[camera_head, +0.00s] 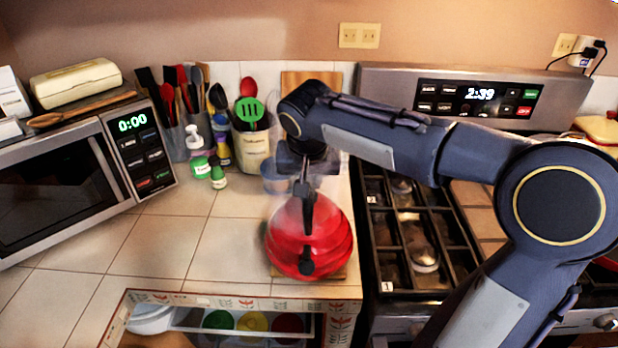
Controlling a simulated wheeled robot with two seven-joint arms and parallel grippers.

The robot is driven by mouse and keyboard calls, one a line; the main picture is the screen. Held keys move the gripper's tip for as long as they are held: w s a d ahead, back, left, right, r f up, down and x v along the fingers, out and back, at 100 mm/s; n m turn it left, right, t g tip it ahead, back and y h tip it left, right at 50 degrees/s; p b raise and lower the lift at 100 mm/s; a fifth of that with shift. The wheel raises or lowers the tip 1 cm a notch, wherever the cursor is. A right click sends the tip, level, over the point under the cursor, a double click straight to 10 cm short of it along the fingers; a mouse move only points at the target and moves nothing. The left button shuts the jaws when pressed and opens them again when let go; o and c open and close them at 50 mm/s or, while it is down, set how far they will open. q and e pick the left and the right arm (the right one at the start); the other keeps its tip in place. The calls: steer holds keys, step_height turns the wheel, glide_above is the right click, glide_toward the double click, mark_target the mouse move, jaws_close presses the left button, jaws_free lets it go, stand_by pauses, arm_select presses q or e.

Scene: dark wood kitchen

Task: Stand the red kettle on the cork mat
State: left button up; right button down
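The red kettle (322,248) stands upright at the front right of the tiled counter, with its black spout or knob toward me. A thin brown edge of the cork mat (340,274) shows under its front right; the kettle hides most of the mat. Whether the kettle rests fully on it I cannot tell. My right gripper (306,188) points down at the kettle's top, over the dark handle. The fingers and handle overlap and blur together, so whether they are closed on it is unclear. My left gripper is out of view.
A microwave (80,175) stands at the left, and utensil crocks (253,148) and small bottles (218,172) stand behind. A stove (420,235) adjoins on the right. Counter tiles left of the kettle are clear.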

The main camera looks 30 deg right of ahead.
steer(key=c, duration=1.2)
jaws_free()
steer(key=shift+o, duration=0.2)
steer(key=shift+f, duration=0.2)
steer(key=v, duration=0.8)
steer(key=shift+r, duration=0.1)
